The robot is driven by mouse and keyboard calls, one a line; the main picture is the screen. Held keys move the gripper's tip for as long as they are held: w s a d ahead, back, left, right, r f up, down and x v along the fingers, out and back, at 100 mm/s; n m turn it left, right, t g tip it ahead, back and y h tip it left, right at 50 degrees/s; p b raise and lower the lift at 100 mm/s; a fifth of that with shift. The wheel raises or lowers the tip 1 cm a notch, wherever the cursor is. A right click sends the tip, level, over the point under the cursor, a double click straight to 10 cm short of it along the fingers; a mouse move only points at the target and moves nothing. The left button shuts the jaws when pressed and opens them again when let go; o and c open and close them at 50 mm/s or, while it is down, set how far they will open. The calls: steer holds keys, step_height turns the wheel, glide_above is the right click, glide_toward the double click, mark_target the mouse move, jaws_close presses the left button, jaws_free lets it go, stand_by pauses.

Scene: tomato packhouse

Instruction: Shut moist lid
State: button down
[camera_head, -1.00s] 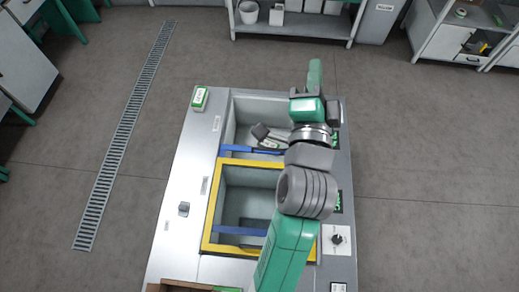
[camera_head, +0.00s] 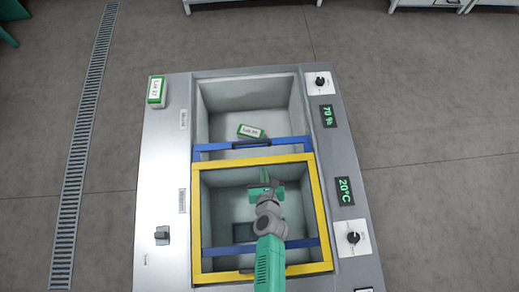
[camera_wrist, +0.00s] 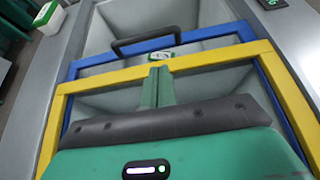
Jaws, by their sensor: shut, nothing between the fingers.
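The bin beside the "Moist" label (camera_head: 183,119) is the back one and stands uncovered. A blue-framed lid (camera_head: 212,152) with a black handle (camera_head: 250,145) has its far bar at the front edge of that bin. The rest of the blue lid lies beneath the yellow-framed lid (camera_head: 197,225), over the front bin. My gripper (camera_head: 264,177) is shut and empty above the yellow lid, a little nearer than its far bar. In the wrist view, its fingers (camera_wrist: 158,85) are together, with the handle (camera_wrist: 146,38) beyond them, apparently apart.
A box marked "Lot 20" (camera_head: 250,131) lies inside the back bin. Another green-and-white box (camera_head: 156,92) stands on the cabinet's left top. Knobs (camera_head: 320,82) and displays (camera_head: 328,115) line the right side. The space over the back bin is clear.

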steer(key=b, duration=0.5)
glide_above(260, 155)
steer(key=s, duration=0.1)
step_height(260, 155, down, 4)
steer(key=shift+d+f, duration=0.1)
steer(key=shift+d, duration=0.05)
steer(key=shift+w+b, duration=0.35)
steer(key=shift+w, duration=0.05)
steer(key=shift+w, duration=0.1)
